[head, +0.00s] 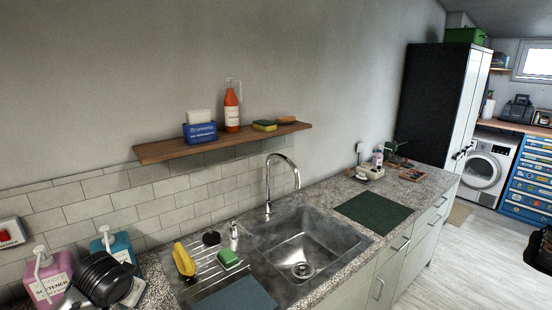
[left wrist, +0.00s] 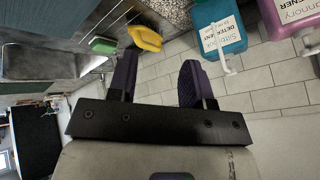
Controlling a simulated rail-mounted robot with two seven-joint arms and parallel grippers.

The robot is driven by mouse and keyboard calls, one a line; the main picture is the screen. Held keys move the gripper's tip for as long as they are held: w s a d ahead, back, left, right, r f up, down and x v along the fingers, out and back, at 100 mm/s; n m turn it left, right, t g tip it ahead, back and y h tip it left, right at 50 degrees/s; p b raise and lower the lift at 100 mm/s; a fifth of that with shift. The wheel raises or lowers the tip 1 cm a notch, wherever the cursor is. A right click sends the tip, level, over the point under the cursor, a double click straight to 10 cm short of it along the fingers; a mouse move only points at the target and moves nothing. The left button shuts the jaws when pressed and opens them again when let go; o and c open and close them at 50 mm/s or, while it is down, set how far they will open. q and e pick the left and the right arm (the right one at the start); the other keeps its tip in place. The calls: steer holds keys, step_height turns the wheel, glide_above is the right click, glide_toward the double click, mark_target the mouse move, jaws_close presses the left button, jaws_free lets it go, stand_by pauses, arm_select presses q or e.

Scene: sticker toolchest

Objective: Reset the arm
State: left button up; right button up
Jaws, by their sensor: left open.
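My left gripper (left wrist: 159,62) shows in the left wrist view, with its two purple fingers spread apart. Nothing is between the fingers. The wrist view is turned over, so the bottles appear hanging from the top right. A blue detergent bottle (left wrist: 222,30) and a pink bottle (left wrist: 285,18) are beyond the fingers to the right. A yellow object (left wrist: 145,38) and a green sponge (left wrist: 102,45) lie beyond the gripper. My right gripper is in neither view.
In the head view, a steel sink (head: 318,240) with a curved tap (head: 268,185) is set in the counter. A wooden shelf (head: 170,150) juts from the wall above. The pink bottle (head: 47,278) and blue bottle (head: 118,250) stand at left. A dark green mat (head: 373,213) lies right of the sink.

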arm_select(q)
steer(key=s+d+r+m+t, duration=0.2)
steer(key=d+r+m+t, duration=0.15)
steer(key=d+r, duration=0.3)
steer(key=s+d+f+t+h+p, duration=0.1)
steer(key=s+d+f+t+p, duration=0.1)
steer(key=s+d+t, duration=0.3)
steer(key=s+f+n+g+p, duration=0.2)
steer(key=s+f+g, duration=0.3)
steer(key=s+f, duration=0.7)
steer(key=s+d+f+n+g+h+p, duration=0.1)
steer(key=s+f+g, duration=0.5)
steer(key=s+f, duration=0.6)
steer(key=s+p, duration=0.1)
steer(key=s, duration=0.8)
steer(key=shift+s+d+f+n+h, duration=0.2)
steer(key=shift+s+n+h, duration=0.1)
steer(key=shift+s+n, duration=0.05)
